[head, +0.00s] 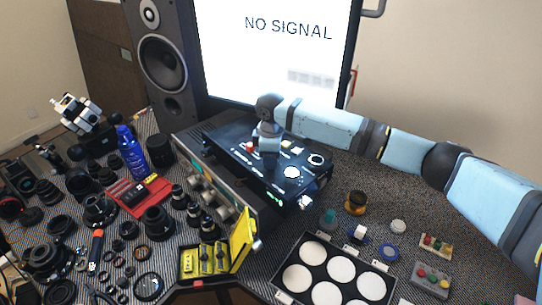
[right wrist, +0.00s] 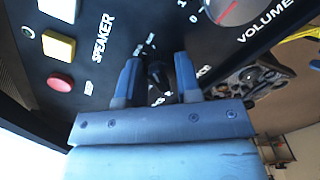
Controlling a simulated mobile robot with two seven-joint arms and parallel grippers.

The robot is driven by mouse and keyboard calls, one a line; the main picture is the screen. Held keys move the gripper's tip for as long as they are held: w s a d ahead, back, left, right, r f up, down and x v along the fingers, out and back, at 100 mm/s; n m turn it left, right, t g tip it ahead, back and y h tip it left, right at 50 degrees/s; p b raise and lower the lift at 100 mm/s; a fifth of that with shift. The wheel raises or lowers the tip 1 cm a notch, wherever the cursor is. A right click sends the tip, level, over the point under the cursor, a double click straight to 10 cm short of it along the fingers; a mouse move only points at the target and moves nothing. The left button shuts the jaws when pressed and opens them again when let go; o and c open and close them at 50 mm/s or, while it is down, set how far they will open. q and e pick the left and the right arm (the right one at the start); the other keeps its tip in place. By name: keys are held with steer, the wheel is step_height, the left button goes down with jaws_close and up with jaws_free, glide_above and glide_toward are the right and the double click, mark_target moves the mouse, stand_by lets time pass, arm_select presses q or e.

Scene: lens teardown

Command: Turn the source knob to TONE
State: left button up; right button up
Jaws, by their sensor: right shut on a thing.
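The black control box (head: 232,160) stands at the centre of the bench in the head view. My right gripper (head: 266,150) points down onto its top panel. In the right wrist view my right gripper (right wrist: 158,85) is shut on the dark source knob (right wrist: 156,72), with one finger on each side. Small white labels around the knob are partly covered and too small to read, so its setting cannot be told. The gripper hides the knob in the head view. My left gripper is not in view.
A yellow button (right wrist: 58,46), a red button (right wrist: 60,82) and the volume dial (right wrist: 230,8) are near the knob. The monitor (head: 275,55) behind reads NO SIGNAL. A yellow case (head: 205,262), a tray with white discs (head: 325,240) and several lens parts crowd the bench.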

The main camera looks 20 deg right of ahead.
steer(key=shift+r+n+p, duration=0.2)
steer(key=shift+n+p, duration=0.3)
steer(key=shift+p, duration=0.15)
steer(key=n+p, duration=0.3)
steer(key=shift+f+n+p, duration=0.1)
steer(key=shift+n+p, duration=0.5)
steer(key=shift+n, duration=0.5)
steer(key=shift+n+p, duration=0.3)
steer(key=shift+n, duration=0.2)
steer(key=shift+f+n, duration=0.1)
steer(key=shift+n, duration=0.2)
steer(key=o, duration=0.9)
step_height(320, 180, up, 14)
steer(key=shift+f+b, duration=0.1)
steer(key=shift+b, duration=0.55)
